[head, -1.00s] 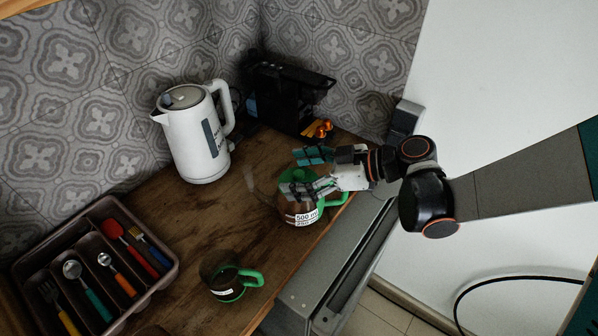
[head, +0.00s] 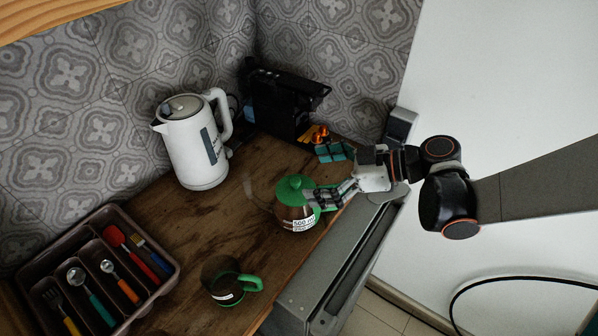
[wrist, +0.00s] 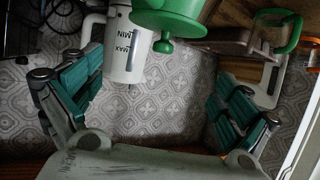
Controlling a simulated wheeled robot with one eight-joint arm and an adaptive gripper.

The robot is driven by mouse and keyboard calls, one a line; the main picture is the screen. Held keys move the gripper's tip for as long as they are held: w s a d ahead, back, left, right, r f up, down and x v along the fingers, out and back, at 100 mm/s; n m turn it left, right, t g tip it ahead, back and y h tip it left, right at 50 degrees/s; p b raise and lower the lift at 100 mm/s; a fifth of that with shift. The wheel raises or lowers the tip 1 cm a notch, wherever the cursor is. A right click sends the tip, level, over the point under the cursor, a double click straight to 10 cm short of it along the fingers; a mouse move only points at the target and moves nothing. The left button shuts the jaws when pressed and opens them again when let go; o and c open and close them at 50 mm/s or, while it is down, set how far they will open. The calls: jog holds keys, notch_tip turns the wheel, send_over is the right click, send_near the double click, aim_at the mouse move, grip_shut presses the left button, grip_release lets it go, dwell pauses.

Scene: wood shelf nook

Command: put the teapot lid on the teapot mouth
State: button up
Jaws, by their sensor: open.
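The teapot (head: 290,217) is a glass pot with a white 500 ml label and a green handle, standing near the counter's right edge. The green lid (head: 295,186) with its round knob sits over the teapot mouth; whether it is fully seated is too small to tell. In the wrist view the lid (wrist: 172,18) and its knob show at the top. My gripper (head: 318,176) is open and empty, just right of the lid, with its teal-padded fingers apart. In the wrist view the open fingers (wrist: 156,95) have only background between them, with the lid beyond their tips.
A white kettle (head: 196,150) stands behind left, and a black machine (head: 283,103) at the back. A glass cup with green handle (head: 222,290) stands in front. A cutlery tray (head: 172,268) lies at left. The middle of the wooden counter (head: 200,225) is clear.

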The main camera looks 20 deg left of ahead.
jog(key=p+v, duration=0.1)
jog(key=v, duration=0.5)
jog(key=shift+d+r, duration=0.15)
jog(key=shift+d, duration=0.25)
jog(key=s+d+r+m+t+h, duration=0.1)
jog(key=s+d+m+t+h, duration=0.2)
jog(key=d+m, duration=0.3)
jog(key=s+d+r+m+t+h, duration=0.2)
jog(key=d+m+h, duration=0.4)
jog(key=d, duration=0.5)
jog(key=s+d+r+m+t+h, duration=0.2)
jog(key=s+d+m+t+h, duration=0.1)
jog(key=d+m, duration=0.4)
jog(key=shift+s+d+t+h, duration=0.45)
jog(key=shift+d+h, duration=0.25)
jog(key=shift+d, duration=0.45)
